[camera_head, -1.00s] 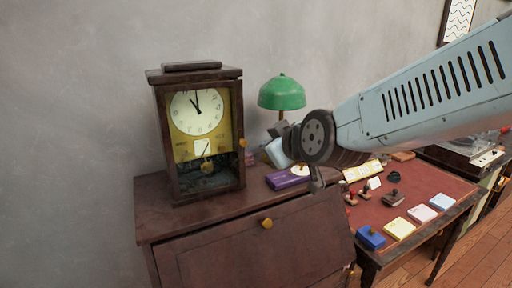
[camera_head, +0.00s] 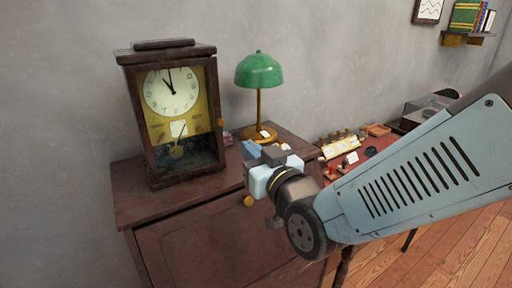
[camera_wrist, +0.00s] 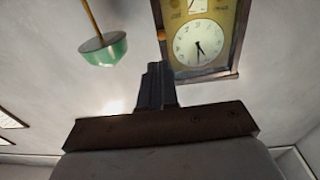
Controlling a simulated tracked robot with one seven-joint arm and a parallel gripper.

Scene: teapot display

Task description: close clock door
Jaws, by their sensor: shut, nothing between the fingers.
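The clock (camera_head: 178,110) is a dark wooden case with a white dial, a yellow panel and a pendulum, standing upright on the cabinet. The door looks flush or nearly so; I cannot tell whether a small gap is left. My gripper (camera_head: 272,155) is right of the clock and apart from it in the head view. In the wrist view the shut, empty fingers (camera_wrist: 155,85) point toward the clock (camera_wrist: 202,42), which appears upside down, with the knob (camera_wrist: 161,36) near the fingertips in the picture.
A green lamp (camera_head: 259,71) stands behind my gripper, right of the clock. The dark cabinet (camera_head: 150,205) bears the clock, with bare top in front of it.

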